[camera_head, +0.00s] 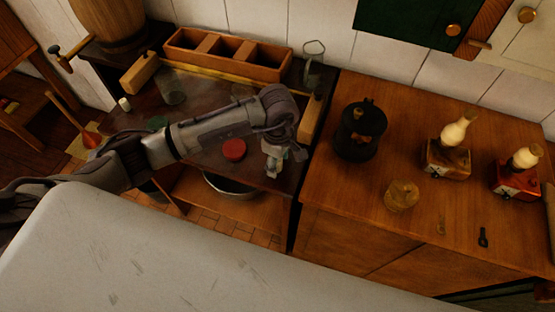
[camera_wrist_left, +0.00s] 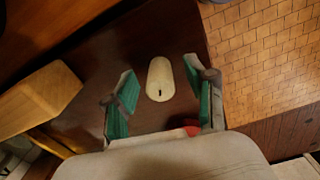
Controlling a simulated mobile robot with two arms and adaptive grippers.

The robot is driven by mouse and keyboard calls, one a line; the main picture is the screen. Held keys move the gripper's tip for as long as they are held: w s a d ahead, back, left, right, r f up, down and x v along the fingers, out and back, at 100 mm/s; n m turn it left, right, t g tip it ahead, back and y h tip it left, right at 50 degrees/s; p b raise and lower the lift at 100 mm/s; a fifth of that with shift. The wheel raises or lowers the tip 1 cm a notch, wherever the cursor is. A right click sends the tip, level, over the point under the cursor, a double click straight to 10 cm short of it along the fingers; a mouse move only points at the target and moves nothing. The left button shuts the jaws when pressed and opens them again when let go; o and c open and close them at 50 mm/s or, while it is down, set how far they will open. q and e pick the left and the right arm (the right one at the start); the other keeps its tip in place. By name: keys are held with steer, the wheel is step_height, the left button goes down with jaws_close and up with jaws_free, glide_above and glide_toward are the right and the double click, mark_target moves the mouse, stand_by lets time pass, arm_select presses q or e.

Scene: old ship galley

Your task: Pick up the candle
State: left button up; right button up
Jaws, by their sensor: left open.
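The candle (camera_wrist_left: 160,78) is cream with a dark wick. In the left wrist view I look down on it between the green-padded fingers of my left gripper (camera_wrist_left: 158,92). The fingers are open, with a gap on both sides of the candle. In the head view my left gripper (camera_head: 274,163) points down over the front right part of the dark tabletop (camera_head: 205,130), and the candle cannot be made out there. My right gripper is in neither view.
A red disc (camera_head: 234,149) lies left of the gripper; a wooden bar (camera_head: 310,117) is to its right. A wooden compartment box (camera_head: 228,57) and a glass jug (camera_head: 314,68) stand behind.

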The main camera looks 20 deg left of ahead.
arm_select(q)
steer(key=shift+f, duration=0.1)
steer(key=c, duration=1)
